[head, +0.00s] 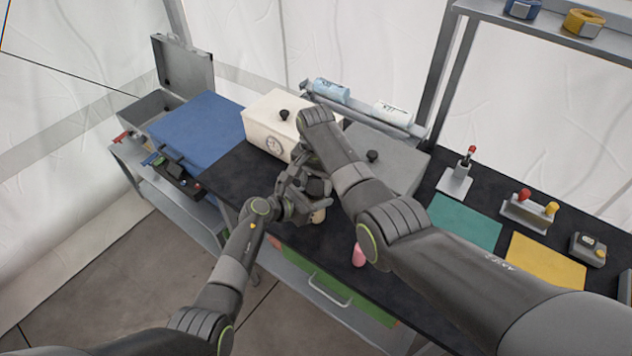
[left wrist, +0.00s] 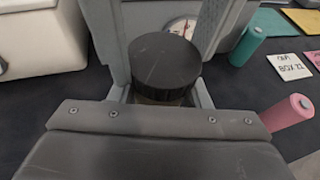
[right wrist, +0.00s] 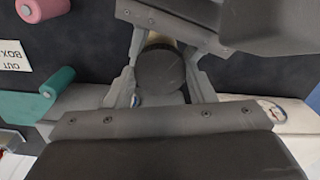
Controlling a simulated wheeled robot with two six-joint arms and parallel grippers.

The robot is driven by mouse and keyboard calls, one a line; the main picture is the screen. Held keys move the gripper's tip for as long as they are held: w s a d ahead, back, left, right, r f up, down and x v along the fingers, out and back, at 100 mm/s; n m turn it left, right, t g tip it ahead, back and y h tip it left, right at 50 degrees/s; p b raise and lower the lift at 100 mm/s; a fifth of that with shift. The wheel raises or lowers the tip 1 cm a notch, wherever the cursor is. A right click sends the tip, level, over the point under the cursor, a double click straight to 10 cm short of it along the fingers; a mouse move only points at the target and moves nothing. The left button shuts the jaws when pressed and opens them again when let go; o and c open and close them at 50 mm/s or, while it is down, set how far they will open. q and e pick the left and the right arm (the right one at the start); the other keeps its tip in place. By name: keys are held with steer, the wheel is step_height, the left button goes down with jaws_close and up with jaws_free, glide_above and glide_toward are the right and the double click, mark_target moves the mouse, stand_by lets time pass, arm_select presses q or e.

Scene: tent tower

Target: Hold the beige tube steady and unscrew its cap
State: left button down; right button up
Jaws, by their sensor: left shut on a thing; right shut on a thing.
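The beige tube (head: 318,216) shows as a small pale end below my grippers in the head view; most of it is hidden by the fingers. Its black, ribbed cap (left wrist: 165,62) faces up in the left wrist view and also shows in the right wrist view (right wrist: 160,72). My left gripper (head: 318,203) is shut on the tube, just under the cap. My right gripper (head: 316,183) comes down from above and is shut around the cap. Both grippers are close together, and the exact finger contact is partly hidden.
A pink tube (head: 359,255) stands on the dark bench to the right, with a teal tube (left wrist: 247,46) and an OUT BOX card (left wrist: 289,66) nearby. A white box with a dial (head: 262,112) and a grey box (head: 395,147) stand behind the grippers.

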steer(key=n, duration=0.6)
steer(key=shift+n, duration=0.3)
steer(key=n, duration=0.6)
steer(key=shift+w, duration=0.1)
steer(key=n, duration=0.6)
steer(key=shift+r, duration=0.1)
steer(key=n, duration=0.6)
steer(key=shift+n, duration=0.3)
steer(key=n, duration=0.4)
steer(key=shift+n, duration=0.4)
steer(key=n, duration=0.4)
steer(key=shift+n, duration=0.3)
steer(key=n, duration=0.4)
steer(key=shift+r+n, duration=0.1)
steer(key=shift+n, duration=0.3)
steer(key=n, duration=0.3)
steer(key=shift+n, duration=0.3)
